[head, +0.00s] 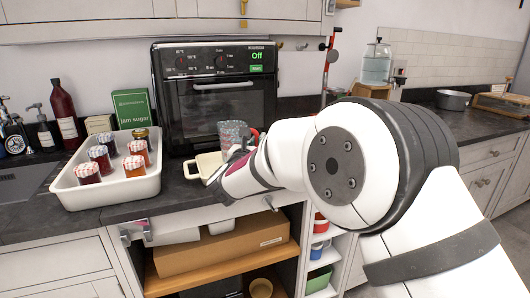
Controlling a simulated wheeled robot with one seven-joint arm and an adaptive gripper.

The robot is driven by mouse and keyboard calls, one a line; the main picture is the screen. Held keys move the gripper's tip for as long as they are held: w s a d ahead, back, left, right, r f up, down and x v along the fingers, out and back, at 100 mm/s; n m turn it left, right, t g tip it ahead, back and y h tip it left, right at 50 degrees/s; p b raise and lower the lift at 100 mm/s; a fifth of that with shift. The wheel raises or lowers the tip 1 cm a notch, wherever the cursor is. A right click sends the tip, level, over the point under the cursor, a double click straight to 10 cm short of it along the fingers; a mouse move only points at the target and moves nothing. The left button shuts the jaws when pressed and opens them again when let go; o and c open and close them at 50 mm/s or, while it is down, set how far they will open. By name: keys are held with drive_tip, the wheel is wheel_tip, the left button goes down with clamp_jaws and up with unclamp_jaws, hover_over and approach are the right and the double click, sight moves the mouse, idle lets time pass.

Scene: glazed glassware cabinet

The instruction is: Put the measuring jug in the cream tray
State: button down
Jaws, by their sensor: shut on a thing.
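The measuring jug (233,132) is a clear, bluish vessel with reddish marks, upright in front of the black oven at the middle of the head view. My gripper (240,150) is shut on it at its right side; my own arm hides much of the jaws and the jug's lower part. I cannot tell whether the jug's base touches the worktop. The cream tray (112,199) sits on the dark worktop at the left, apart from the jug. Several jam jars with checked lids stand in it, with some bare floor around them.
A small cream dish (203,166) with a handle lies between tray and jug. The black oven (222,112) stands behind. A green jam sugar box (133,108) and a dark red bottle (65,115) stand behind the tray. A sink is at far left.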

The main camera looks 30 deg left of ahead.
drive_tip(key=shift+w+a+f, duration=0.1)
drive_tip(key=shift+w+f, duration=0.45)
drive_tip(key=shift+f, duration=0.35)
drive_tip(key=shift+w+a+f, duration=0.1)
drive_tip(key=shift+w+f, duration=0.45)
drive_tip(key=shift+f, duration=0.35)
drive_tip(key=shift+f+b, duration=0.1)
drive_tip(key=shift+b, duration=0.2)
drive_tip(key=c, duration=1.7)
unclamp_jaws()
drive_tip(key=shift+o, duration=0.2)
